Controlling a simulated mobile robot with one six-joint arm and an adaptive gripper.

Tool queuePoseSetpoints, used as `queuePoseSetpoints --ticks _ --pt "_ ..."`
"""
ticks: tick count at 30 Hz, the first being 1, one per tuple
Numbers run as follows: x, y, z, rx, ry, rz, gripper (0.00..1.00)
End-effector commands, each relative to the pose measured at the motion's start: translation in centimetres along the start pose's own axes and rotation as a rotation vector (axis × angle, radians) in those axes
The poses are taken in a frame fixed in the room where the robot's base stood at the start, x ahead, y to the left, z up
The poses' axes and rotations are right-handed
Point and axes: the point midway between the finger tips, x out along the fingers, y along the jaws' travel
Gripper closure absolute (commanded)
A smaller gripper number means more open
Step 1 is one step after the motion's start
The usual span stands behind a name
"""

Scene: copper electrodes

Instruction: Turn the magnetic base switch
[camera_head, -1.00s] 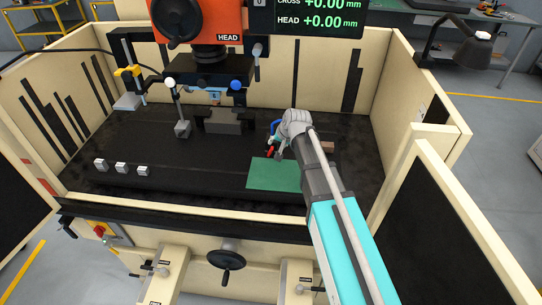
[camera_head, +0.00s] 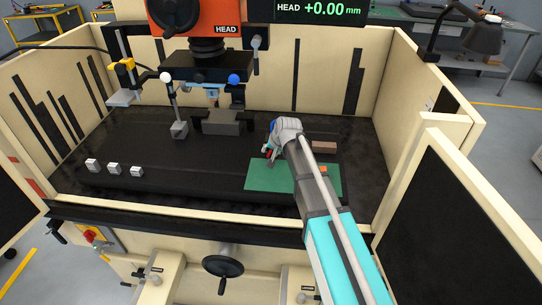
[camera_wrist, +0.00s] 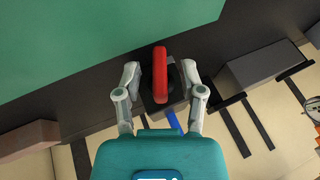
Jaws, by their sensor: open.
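The red switch handle (camera_wrist: 160,73) is a narrow bar on the dark magnetic base (camera_wrist: 158,104) in the wrist view. My gripper (camera_wrist: 161,76) is open, with one finger on each side of the red handle and a visible gap to each. A blue part (camera_wrist: 173,120) shows below the base, between the fingers.
An orange piece (camera_head: 323,169) lies on the mat, and a brown block (camera_head: 325,147) is behind it. A grey block (camera_head: 222,122) stands under the machine head. Several small metal cubes (camera_head: 114,168) sit at the left. Cream walls (camera_head: 410,120) enclose the black bed.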

Motion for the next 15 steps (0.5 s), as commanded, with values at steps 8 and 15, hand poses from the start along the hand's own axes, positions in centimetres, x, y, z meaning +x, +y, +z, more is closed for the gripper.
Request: queuePoseSetpoints --ticks 8,15 --pt "0.53 -0.04 0.01 0.0 0.0 0.0 0.49" --pt "0.5 -0.06 0.02 0.0 0.0 0.0 0.54"
